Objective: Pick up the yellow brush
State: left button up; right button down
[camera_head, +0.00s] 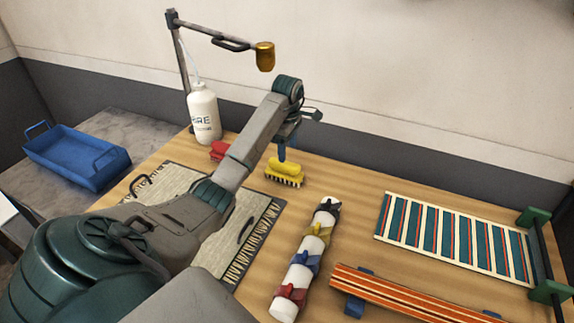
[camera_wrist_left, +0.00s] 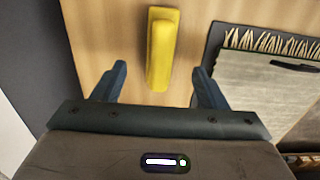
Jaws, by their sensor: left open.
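The yellow brush (camera_head: 284,172) lies on the wooden table, bristles down, right of the rug. It also shows in the left wrist view (camera_wrist_left: 161,48), lengthwise, with its near end at the mouth of the jaws. My left gripper (camera_head: 283,153) is just above the brush in the head view, partly hidden by my own wrist. In the left wrist view my left gripper (camera_wrist_left: 160,84) is open, one blue finger on each side of the brush's near end, with gaps on both sides. My right gripper is not in view.
A red brush (camera_head: 219,150) and a white bottle (camera_head: 204,113) stand left of the yellow brush. A lamp-like post with a brass head (camera_head: 265,56) rises behind. A white roll with coloured clips (camera_head: 298,275) and a striped rack (camera_head: 455,240) lie to the right. A blue tray (camera_head: 62,160) is far left.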

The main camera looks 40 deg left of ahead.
aim_at(285, 168)
pick_arm(q)
notch_tip(285, 168, down, 4)
jog(key=b, duration=0.3)
jog(key=shift+s+r, duration=0.1)
jog(key=shift+s, duration=0.05)
jog(key=shift+f+b, duration=0.3)
jog(key=shift+w+f, duration=0.2)
jog(key=shift+s+a+f+b, duration=0.1)
jog(key=shift+a+f+b, duration=0.1)
jog(key=shift+f+b, duration=0.2)
jog(key=shift+s+a+f+p, duration=0.15)
jog(key=shift+s+f+p, duration=0.1)
jog(key=shift+p, duration=0.1)
notch_tip(285, 168, down, 2)
jog(key=shift+a+f+p, duration=0.1)
jog(key=shift+f+p, duration=0.1)
jog(key=shift+p, duration=0.35)
jog(key=shift+w+f, duration=0.1)
jog(key=shift+f, duration=0.35)
jog(key=c, duration=1.2)
